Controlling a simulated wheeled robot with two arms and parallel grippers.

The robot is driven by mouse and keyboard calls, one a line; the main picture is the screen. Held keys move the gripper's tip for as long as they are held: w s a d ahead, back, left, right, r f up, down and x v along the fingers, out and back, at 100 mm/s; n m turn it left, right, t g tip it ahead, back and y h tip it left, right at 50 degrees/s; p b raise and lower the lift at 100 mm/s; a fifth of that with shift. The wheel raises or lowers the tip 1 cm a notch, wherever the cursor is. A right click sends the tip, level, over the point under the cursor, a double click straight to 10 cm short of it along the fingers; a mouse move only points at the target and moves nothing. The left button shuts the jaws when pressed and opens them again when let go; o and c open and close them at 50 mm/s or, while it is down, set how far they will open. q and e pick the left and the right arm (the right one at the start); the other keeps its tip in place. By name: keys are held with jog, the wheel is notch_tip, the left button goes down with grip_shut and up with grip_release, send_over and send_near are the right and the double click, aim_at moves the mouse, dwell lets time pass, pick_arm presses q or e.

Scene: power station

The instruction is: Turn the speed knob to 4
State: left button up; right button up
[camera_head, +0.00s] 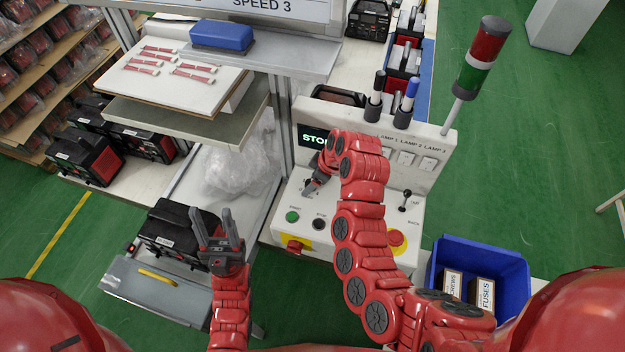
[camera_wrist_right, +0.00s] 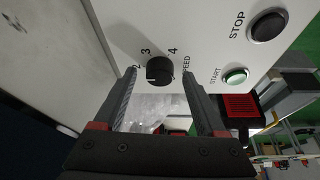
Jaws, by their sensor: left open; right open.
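The black round speed knob (camera_wrist_right: 159,70) sits on a white panel, with the numbers 2, 3 and 4 and part of the word SPEED around it. Its exact pointer direction is hard to tell. My right gripper (camera_wrist_right: 160,82) is open, one finger on each side of the knob, with gaps to both. In the head view my right gripper (camera_head: 316,184) is over the control panel (camera_head: 375,206) and largely covers the knob area. My left gripper (camera_head: 224,228) is open and empty, left of the panel.
A green start button (camera_head: 292,216) and a black stop button (camera_head: 319,223) are close to the knob. A sign (camera_head: 262,6) reads SPEED 3. A blue bin (camera_head: 510,268) stands at the right.

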grip_shut()
dwell(0.4)
